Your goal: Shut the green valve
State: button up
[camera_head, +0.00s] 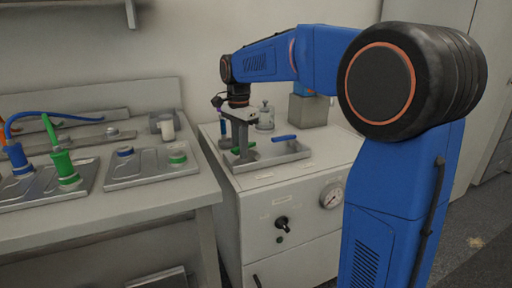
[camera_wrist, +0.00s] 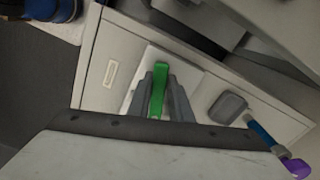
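The green valve's handle (camera_head: 249,146) is on the metal tray on top of the white cabinet. In the wrist view the green handle (camera_wrist: 158,88) is a straight bar between my two grey fingers. My gripper (camera_head: 241,152) points down over the tray. Its fingers (camera_wrist: 160,105) lie close along both sides of the handle, with no clear gap, and look shut on it. They hide part of the handle and the valve body below it.
A blue-handled valve (camera_head: 284,138) sits on the same tray (camera_head: 270,157), right of my gripper. A pressure gauge (camera_head: 331,196) and black knob (camera_head: 282,223) are on the cabinet front. The bench at left holds plates with blue and green connectors (camera_head: 66,170).

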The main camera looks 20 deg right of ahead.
jog(key=shift+w+a+m, duration=0.1)
jog(key=shift+w+m, duration=0.25)
jog(key=shift+m, duration=0.5)
jog(key=shift+w+a+m, duration=0.1)
jog(key=shift+w+m, duration=0.25)
jog(key=shift+m, duration=0.5)
jog(key=shift+w, duration=0.3)
jog(key=shift+o, duration=1.2)
jog(key=shift+r, duration=0.1)
